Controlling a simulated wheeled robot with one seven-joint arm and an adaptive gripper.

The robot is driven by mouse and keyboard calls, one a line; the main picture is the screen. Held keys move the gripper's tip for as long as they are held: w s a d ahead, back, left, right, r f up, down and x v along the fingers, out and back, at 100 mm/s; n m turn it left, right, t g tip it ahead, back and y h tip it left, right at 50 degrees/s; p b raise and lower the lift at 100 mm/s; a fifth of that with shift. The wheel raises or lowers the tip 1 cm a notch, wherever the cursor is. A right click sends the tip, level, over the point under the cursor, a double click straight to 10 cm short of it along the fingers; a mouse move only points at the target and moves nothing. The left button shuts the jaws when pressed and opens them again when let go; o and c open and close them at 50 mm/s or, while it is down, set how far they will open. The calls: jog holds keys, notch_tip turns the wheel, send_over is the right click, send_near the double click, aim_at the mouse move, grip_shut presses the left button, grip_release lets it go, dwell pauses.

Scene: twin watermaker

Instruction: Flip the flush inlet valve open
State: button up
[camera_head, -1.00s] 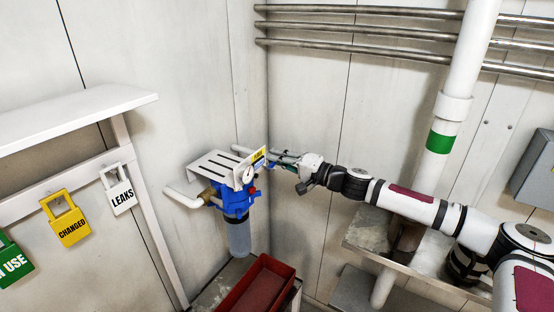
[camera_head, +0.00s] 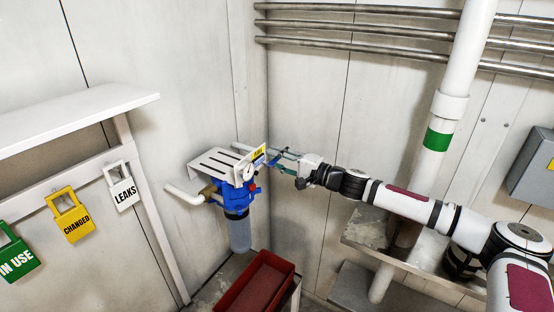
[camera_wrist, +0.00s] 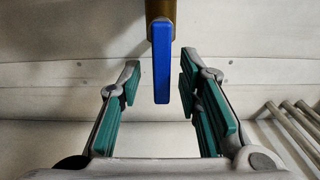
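The flush inlet valve shows in the wrist view as a blue lever handle (camera_wrist: 161,62) on a brass-coloured body (camera_wrist: 160,10). The lever points down the picture, in line with the body. My gripper (camera_wrist: 158,88) is open, with one teal-padded finger on each side of the lever and clear space between.
A white slotted bracket (camera_head: 213,163) sits above the filter housing. A red tray (camera_head: 256,285) stands below it. Yellow (camera_head: 72,218), green and white tags hang on the left rail. A white pipe with a green band (camera_head: 437,139) rises behind my arm.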

jog(key=v, duration=1.2)
